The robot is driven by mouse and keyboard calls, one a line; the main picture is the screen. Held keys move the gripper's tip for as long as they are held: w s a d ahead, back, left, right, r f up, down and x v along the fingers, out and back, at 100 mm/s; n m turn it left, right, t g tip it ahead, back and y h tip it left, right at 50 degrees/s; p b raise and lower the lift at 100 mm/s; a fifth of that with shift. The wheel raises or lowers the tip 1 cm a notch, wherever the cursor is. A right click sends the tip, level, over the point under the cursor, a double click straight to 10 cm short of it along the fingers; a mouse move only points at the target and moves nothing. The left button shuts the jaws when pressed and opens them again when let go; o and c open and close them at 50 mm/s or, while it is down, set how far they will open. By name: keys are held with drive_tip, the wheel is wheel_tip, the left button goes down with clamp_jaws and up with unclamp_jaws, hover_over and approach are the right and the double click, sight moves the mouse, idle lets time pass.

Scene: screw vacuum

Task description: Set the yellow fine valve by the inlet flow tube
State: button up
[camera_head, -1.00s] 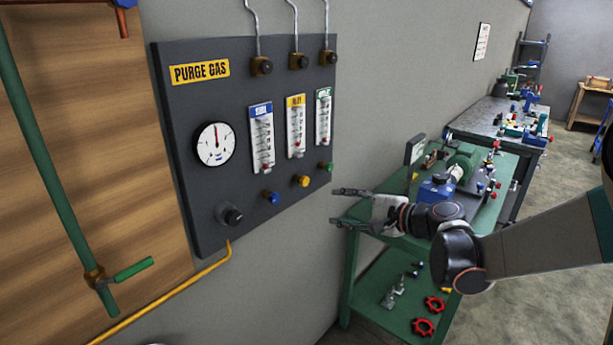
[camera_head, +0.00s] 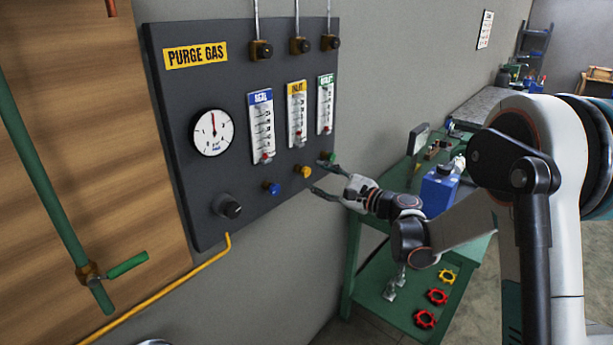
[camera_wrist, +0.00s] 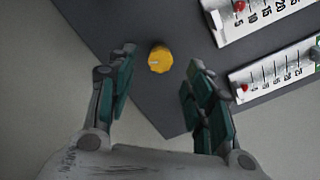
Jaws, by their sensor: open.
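The yellow fine valve (camera_head: 302,172) is a small round knob on the dark purge gas panel, below the inlet flow tube (camera_head: 297,115) with its yellow label. The tube's red float sits near the bottom of its scale. My gripper (camera_head: 321,178) is open and empty, just right of the yellow knob with its fingers pointing at the panel. In the wrist view the knob (camera_wrist: 159,60) appears between the open fingertips (camera_wrist: 161,57), apart from both. The lower end of the inlet tube (camera_wrist: 250,18) shows at upper right.
A blue knob (camera_head: 271,188) lies left of the yellow one. A green knob (camera_head: 328,157) is close to my upper finger. The outlet tube (camera_head: 325,104) and dial gauge (camera_head: 212,132) share the panel. A green cart (camera_head: 352,280) stands at right.

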sight(308, 173)
drive_tip(key=b+x, duration=0.1)
drive_tip(key=x, duration=0.5)
drive_tip(key=c, duration=1.1)
